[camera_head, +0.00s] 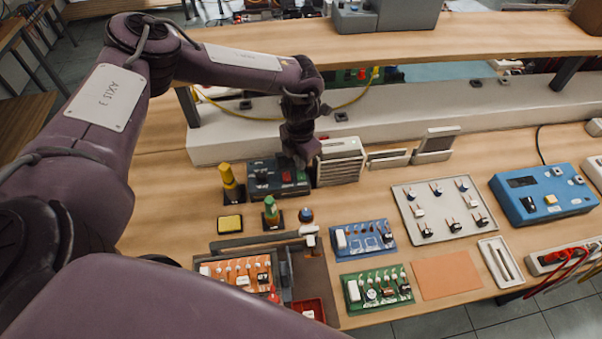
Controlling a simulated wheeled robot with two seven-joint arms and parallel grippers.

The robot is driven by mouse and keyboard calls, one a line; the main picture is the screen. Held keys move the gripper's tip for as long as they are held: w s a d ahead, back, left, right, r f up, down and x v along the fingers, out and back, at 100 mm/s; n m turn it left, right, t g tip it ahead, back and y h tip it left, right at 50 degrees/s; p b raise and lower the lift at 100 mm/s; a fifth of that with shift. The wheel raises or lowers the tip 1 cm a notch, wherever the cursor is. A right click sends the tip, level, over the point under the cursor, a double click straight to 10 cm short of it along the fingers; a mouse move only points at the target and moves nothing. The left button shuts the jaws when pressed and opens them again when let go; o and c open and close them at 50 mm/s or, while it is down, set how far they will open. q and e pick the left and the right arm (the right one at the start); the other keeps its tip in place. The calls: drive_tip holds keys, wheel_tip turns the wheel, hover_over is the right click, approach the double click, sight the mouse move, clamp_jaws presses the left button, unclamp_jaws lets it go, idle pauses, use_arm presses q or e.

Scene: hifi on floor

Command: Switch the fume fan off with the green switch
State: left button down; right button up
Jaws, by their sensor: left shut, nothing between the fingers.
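The fume fan (340,163), a pale box with a slatted front, stands on the bench right of a dark control box (268,184) with small knobs and red parts on top. My left gripper (301,160) points down over the right end of the control box, close beside the fan's left side. Its fingers are shut and empty. Whether the fingertips touch anything cannot be told. My right gripper is not in view.
A yellow bottle (229,180), a green bottle (271,209) and a yellow sponge (230,223) stand near the control box. Circuit boards, a grey tray (404,231) and a blue instrument (545,207) lie to the right. A raised shelf (430,45) runs behind.

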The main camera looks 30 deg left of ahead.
use_arm(q)
drive_tip(key=shift+f+b, duration=0.55)
drive_tip(key=shift+f, duration=0.3)
idle(0.3)
wheel_tip(320, 180, up, 7)
drive_tip(key=p, duration=0.6)
drive_tip(key=shift+r, duration=0.1)
idle(0.6)
